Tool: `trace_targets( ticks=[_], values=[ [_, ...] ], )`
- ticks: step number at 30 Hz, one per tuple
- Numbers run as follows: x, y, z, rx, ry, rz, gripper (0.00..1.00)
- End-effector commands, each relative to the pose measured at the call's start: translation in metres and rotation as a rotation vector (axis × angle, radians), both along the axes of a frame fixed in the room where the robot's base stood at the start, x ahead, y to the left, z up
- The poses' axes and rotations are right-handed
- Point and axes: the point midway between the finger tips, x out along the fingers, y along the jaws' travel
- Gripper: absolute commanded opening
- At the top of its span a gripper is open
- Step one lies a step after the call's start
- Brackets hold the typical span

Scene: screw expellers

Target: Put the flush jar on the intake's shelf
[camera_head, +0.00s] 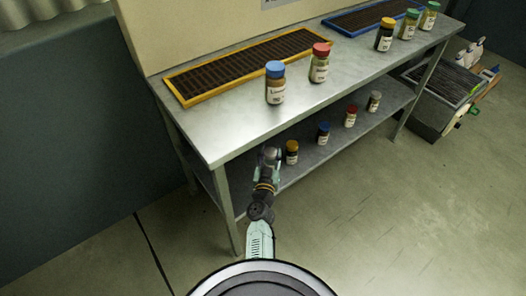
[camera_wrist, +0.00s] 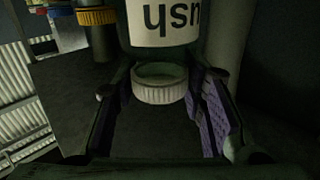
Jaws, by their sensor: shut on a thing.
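The flush jar (camera_wrist: 160,22) fills the top middle of the wrist view. Its white label shows upside down with the letters "ush", and its ribbed white cap (camera_wrist: 158,92) points toward the bottom of the picture. My gripper (camera_head: 268,154) is shut on it, with a purple-padded finger on either side in the wrist view. In the head view my gripper is at the near end of the bench's lower shelf (camera_head: 338,140), left of a yellow-capped jar (camera_head: 291,152). The held jar is hardly distinguishable there. I cannot tell whether it touches the shelf.
Blue-capped (camera_head: 323,133), red-capped (camera_head: 351,117) and grey-capped (camera_head: 375,101) jars stand farther along the lower shelf. The metal benchtop (camera_head: 215,135) above carries several jars, a yellow-framed grate (camera_head: 245,68) and a blue-framed grate (camera_head: 370,18). A bench leg (camera_head: 228,210) stands close to my arm.

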Motion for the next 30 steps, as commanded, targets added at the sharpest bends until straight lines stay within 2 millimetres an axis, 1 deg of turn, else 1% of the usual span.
trace_targets(
  ticks=[1,3,8,11,12,15,17,25,30],
  values=[
    [0.004,0.007,0.001,-0.001,0.0,0.001,0.0],
    [0.008,0.014,-0.001,-0.001,-0.002,0.001,0.0],
    [0.012,0.022,-0.002,0.0,-0.001,0.001,0.0],
    [0.017,0.032,-0.002,-0.001,-0.001,0.002,0.0],
    [0.016,0.03,-0.017,-0.001,0.0,-0.001,0.0],
    [0.016,0.029,-0.034,-0.001,0.0,-0.001,0.0],
    [0.016,0.029,-0.04,-0.002,0.0,-0.001,0.0],
    [0.016,0.029,-0.038,0.0,-0.001,-0.001,0.0],
    [0.016,0.029,-0.043,-0.001,-0.001,-0.001,0.0]
  ],
)
